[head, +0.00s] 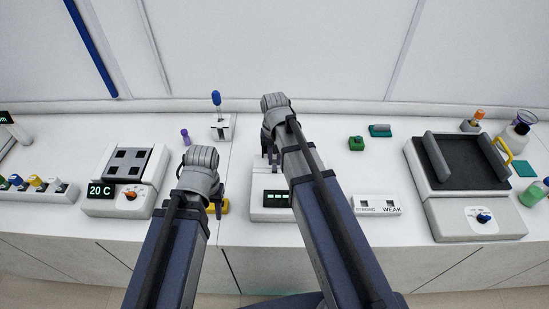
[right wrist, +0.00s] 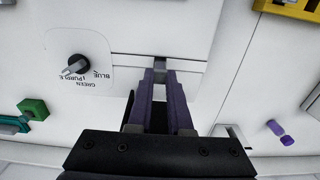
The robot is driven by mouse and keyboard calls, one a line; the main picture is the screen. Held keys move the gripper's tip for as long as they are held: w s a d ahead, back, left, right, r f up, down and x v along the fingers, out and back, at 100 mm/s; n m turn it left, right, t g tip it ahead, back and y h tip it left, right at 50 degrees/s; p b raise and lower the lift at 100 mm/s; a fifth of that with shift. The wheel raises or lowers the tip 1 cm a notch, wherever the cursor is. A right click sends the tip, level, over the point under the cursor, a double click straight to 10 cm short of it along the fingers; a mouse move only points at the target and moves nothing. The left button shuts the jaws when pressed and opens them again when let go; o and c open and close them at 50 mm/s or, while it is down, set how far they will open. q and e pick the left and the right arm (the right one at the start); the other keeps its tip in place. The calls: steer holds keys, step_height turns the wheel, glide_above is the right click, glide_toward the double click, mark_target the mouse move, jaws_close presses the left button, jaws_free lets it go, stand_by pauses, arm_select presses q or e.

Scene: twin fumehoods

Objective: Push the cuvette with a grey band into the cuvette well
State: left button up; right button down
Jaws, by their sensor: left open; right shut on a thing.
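My right gripper (head: 270,158) is above the white instrument with a green-lit display (head: 272,199). In the right wrist view its purple fingers (right wrist: 159,76) are shut on a small, pale grey piece, the cuvette (right wrist: 159,63), of which only a bit shows between the tips. Its band cannot be made out. The tips are over the instrument's top (right wrist: 125,85), beside a dark selector knob (right wrist: 75,66). The cuvette well is hidden or too small to tell, so I cannot tell whether the cuvette is in it. My left gripper (head: 216,205) is open, close to a yellow object (head: 224,207).
A heater reading 20 C (head: 102,190) stands left and a shaker (head: 464,208) right. A stand with a blue-topped tool (head: 216,99), a purple vial (head: 184,135), a green block (head: 356,143) and a box marked WEAK (head: 377,205) are nearby.

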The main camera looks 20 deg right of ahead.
mark_target(275, 161)
arm_select(q)
steer(key=shift+f+b, duration=1.9)
steer(key=shift+b, duration=0.05)
arm_select(e)
steer(key=shift+f, duration=1.95)
steer(key=c, duration=0.8)
jaws_free()
steer(key=shift+r, duration=0.1)
arm_select(q)
steer(key=shift+r, duration=0.2)
arm_select(e)
steer(key=shift+o, duration=0.2)
steer(key=shift+r, duration=0.1)
step_height(275, 161, up, 8)
steer(key=p, duration=0.8)
arm_select(q)
step_height(275, 161, up, 8)
steer(key=shift+f, duration=0.2)
arm_select(e)
steer(key=shift+f, duration=0.2)
